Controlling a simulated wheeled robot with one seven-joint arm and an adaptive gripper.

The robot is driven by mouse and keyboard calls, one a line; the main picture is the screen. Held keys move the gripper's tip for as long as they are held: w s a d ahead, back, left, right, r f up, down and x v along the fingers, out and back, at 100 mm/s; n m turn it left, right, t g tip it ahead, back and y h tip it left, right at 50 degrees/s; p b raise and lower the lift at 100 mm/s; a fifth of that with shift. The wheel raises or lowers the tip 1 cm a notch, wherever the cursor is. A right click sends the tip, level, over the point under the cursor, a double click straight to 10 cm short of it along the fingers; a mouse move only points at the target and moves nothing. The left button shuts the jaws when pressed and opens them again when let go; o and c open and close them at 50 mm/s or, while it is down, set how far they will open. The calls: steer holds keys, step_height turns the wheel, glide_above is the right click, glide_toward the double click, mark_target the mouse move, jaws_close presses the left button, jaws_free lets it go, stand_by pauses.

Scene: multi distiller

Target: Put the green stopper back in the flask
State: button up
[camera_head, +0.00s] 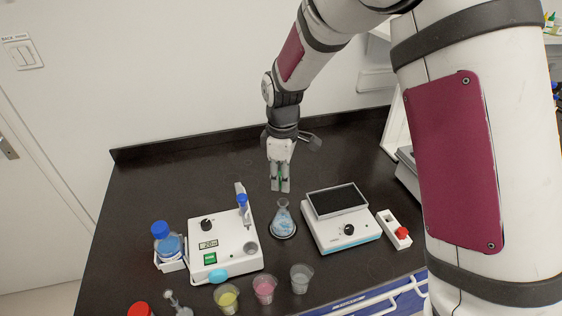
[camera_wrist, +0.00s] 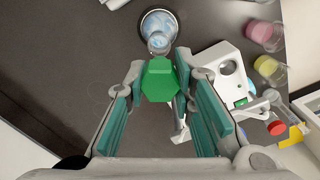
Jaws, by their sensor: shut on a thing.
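The flask (camera_head: 283,218) is clear glass with pale blue contents and stands upright on the dark bench, left of a white device with a black top. My gripper (camera_head: 280,186) points down just above the flask mouth. In the wrist view, my gripper (camera_wrist: 158,88) is shut on the green stopper (camera_wrist: 160,80), which shows as a green hexagonal top between the fingertips. The flask (camera_wrist: 158,24) lies just beyond the stopper in that view, its neck close to the stopper's far edge. The stopper appears apart from the flask mouth, though the wrist view cannot settle the height.
A white device with a blue-topped electrode (camera_head: 222,244) stands left of the flask. The black-topped device (camera_head: 338,212) and a red-button box (camera_head: 394,230) are to the right. Cups with yellow (camera_head: 227,298), pink (camera_head: 264,289) and clear contents stand in front. Bench behind is clear.

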steer(key=shift+f, duration=0.1)
steer(key=shift+w+f+b, duration=0.1)
steer(key=shift+f+b, duration=0.2)
steer(key=shift+f, duration=0.65)
steer(key=shift+f+b, duration=0.35)
steer(key=shift+f, duration=1.25)
steer(key=shift+f, duration=0.7)
steer(key=o, duration=0.8)
steer(key=shift+r, duration=0.1)
step_height(320, 180, up, 11)
steer(key=shift+r, duration=0.4)
